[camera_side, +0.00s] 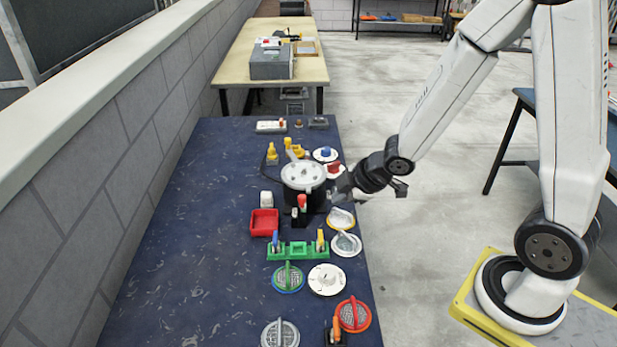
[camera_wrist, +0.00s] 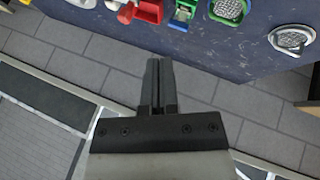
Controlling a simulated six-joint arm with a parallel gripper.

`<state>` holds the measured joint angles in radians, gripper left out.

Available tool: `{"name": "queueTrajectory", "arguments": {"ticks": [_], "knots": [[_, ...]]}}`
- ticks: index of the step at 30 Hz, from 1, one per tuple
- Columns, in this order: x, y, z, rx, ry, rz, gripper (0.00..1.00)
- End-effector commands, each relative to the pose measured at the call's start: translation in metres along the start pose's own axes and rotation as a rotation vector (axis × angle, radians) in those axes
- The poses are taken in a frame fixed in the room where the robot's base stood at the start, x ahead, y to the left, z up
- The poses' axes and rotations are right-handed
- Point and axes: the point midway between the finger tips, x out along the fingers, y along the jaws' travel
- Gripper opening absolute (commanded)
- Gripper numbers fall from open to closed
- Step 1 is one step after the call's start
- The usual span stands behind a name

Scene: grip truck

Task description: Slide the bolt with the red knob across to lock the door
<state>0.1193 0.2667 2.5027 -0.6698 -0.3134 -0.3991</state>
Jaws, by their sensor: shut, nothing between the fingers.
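A red knob (camera_side: 302,201) stands upright on a small dark fixture (camera_side: 299,216), in front of a black pot-like cylinder with a grey lid (camera_side: 303,175). I take this for the bolt; its door and how far it is slid are too small to tell. My gripper (camera_side: 341,188) is just right of the cylinder at the table's right edge, apart from the knob. In the wrist view, the fingers (camera_wrist: 158,64) are together and empty. A red piece (camera_wrist: 126,13) at the top of that view may be the knob, but I cannot tell.
A red tray (camera_side: 264,223) and a green fixture with blue and yellow levers (camera_side: 298,251) sit near the knob. Several round discs and grilles (camera_side: 327,279) line the right edge. The dark blue table's left half (camera_side: 190,250) is clear; a brick wall borders it.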

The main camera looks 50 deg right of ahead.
Motion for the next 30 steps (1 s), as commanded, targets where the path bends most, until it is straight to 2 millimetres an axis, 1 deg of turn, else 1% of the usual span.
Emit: {"name": "queueTrajectory", "arguments": {"ticks": [11, 30], "knots": [[0.024, -0.001, 0.0, 0.0, -0.001, -0.002, 0.0], [0.08, -0.001, 0.0, 0.0, -0.001, -0.001, 0.0]]}}
